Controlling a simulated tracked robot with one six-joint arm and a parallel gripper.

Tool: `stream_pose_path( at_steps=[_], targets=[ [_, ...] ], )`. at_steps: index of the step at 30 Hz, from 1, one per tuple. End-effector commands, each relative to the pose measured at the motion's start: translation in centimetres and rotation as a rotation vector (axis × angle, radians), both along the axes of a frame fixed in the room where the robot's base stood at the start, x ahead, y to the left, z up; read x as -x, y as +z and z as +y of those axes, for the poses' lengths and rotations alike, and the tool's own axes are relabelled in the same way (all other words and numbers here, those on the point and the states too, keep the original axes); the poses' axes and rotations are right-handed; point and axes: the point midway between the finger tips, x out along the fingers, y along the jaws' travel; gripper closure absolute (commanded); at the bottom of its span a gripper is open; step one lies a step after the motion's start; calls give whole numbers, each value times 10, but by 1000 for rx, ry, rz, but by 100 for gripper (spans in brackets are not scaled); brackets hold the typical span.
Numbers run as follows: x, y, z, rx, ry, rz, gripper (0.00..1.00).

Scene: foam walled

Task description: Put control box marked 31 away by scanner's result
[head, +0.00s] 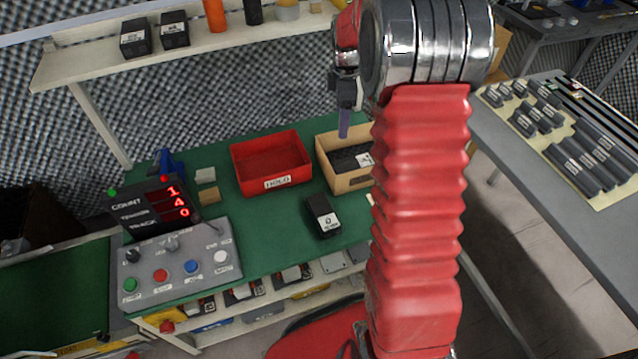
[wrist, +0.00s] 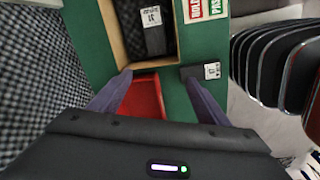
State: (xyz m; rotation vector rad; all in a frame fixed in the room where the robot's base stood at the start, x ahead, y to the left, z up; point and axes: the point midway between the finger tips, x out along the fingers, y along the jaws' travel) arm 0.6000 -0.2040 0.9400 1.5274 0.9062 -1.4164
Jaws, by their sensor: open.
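A black control box (wrist: 153,38) with a white label, which seems to read 31, lies in the open tan bin (head: 348,183). The same box shows in the head view (head: 345,158), partly hidden by my arm. Another black box (head: 322,215) with a white label stands on the green bench top in front of the bins. Its label shows in the wrist view (wrist: 211,71), too small to read surely. A red bin (head: 270,185) marked HOLD stands left of the tan bin. My gripper (wrist: 156,78) is open and empty above the bins.
A control panel (head: 180,265) with coloured buttons and a lit red counter display (head: 158,208) stand at the bench's left. A red-and-green HOLD/PASS sign (wrist: 206,10) shows in the wrist view. A shelf (head: 190,50) with black boxes runs behind. A side table (head: 560,150) holds several dark parts.

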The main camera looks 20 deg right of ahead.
Motion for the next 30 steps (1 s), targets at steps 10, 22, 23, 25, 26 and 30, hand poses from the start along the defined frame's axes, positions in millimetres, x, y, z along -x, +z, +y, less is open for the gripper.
stream_pose_path(
  at_steps=[10,22,23,25,26,30],
  targets=[
    [44,72,56,-17,-221,-88,30],
    [110,128,111,-71,-477,-184,30],
    [115,131,115,-77,-496,-192,30],
    [128,137,124,-91,-541,-207,30],
    [134,140,128,-97,-559,-214,30],
    [160,150,143,-128,-646,-245,30]
  ],
)
